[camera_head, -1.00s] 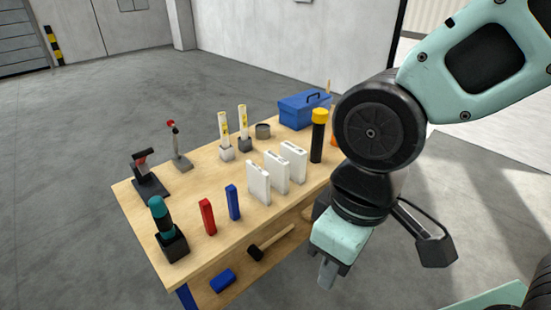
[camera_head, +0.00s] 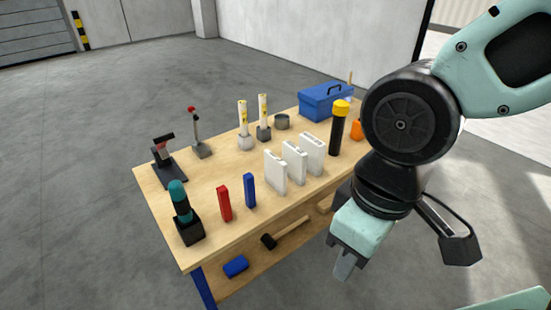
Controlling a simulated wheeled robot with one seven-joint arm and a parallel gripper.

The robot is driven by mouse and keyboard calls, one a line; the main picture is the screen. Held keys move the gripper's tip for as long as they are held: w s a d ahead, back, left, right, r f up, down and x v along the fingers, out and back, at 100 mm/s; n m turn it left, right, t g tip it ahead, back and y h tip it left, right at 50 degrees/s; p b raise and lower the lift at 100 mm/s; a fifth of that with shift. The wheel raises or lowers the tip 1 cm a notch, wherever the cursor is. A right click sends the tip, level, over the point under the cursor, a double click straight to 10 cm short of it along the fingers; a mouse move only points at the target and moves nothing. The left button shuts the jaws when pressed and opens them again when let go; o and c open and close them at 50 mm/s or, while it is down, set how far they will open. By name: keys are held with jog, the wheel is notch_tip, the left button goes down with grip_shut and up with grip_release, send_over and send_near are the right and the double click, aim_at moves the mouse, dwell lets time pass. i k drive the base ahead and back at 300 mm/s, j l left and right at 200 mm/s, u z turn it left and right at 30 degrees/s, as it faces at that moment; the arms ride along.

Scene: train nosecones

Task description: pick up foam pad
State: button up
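No thing can be told for certain as the foam pad. A small blue block (camera_head: 236,266) lies on the lower shelf of the workbench (camera_head: 225,232). A red upright block (camera_head: 223,203) and a blue upright block (camera_head: 249,190) stand on the top near the front edge. My gripper (camera_head: 343,266) hangs pointing down in front of the workbench's right part, apart from these blocks. Its fingers are seen nearly edge-on, so their opening does not show. Nothing is visibly held.
On the top stand three white cases (camera_head: 295,162), a black and yellow cylinder (camera_head: 339,128), a blue toolbox (camera_head: 325,103) and a teal-handled tool (camera_head: 184,213). A dark-headed hammer (camera_head: 269,241) lies on the lower shelf. The floor (camera_head: 90,180) left of the workbench is clear.

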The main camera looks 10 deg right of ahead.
aim_at(296, 158)
jog(key=i+l, duration=0.1)
jog(key=l, duration=0.3)
jog(key=i+l+u, duration=0.15)
jog(key=i+u, duration=0.15)
jog(key=u, duration=0.2)
jog(key=i+l+u, duration=0.2)
jog(key=u, duration=0.25)
jog(key=i+l+u, duration=0.25)
jog(key=u, duration=0.25)
jog(key=l, duration=0.1)
